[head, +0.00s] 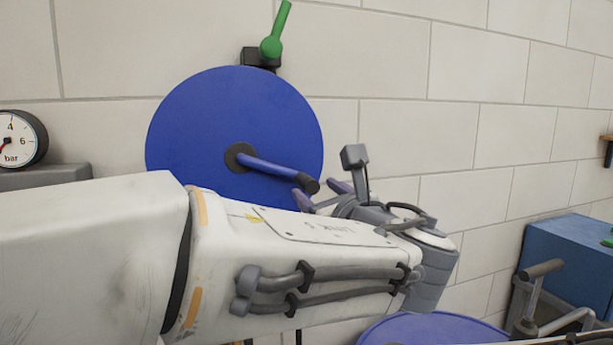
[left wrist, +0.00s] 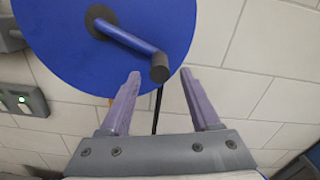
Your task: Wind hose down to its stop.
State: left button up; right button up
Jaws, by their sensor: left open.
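A blue reel disc (head: 225,115) stands upright in front of the wall, and it fills the top of the left wrist view (left wrist: 60,55). A blue crank arm (head: 275,168) runs from its dark hub down and right to a dark grip end (head: 311,185). My left gripper (head: 320,190) is open, its purple fingers close to that grip end. In the left wrist view the grip end (left wrist: 159,70) shows between the two fingertips, without visible contact. A thin dark line (left wrist: 157,108), perhaps the hose, hangs below the disc. My left forearm hides the disc's lower part.
A green lever (head: 272,45) stands above the disc. A pressure gauge (head: 15,138) is at the far left. A second blue disc (head: 435,330) lies low, with a grey handle (head: 542,268) to its right. A blue box (head: 570,258) is at the right.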

pick_arm(q)
jog(key=p+x, duration=0.1)
jog(key=x, duration=0.3)
jog(key=shift+w+a+r, duration=0.1)
jog(key=shift+w, duration=0.1)
jog(key=shift+w+a, duration=0.2)
jog(key=shift+w, duration=0.45)
grip_shut()
dwell(0.7)
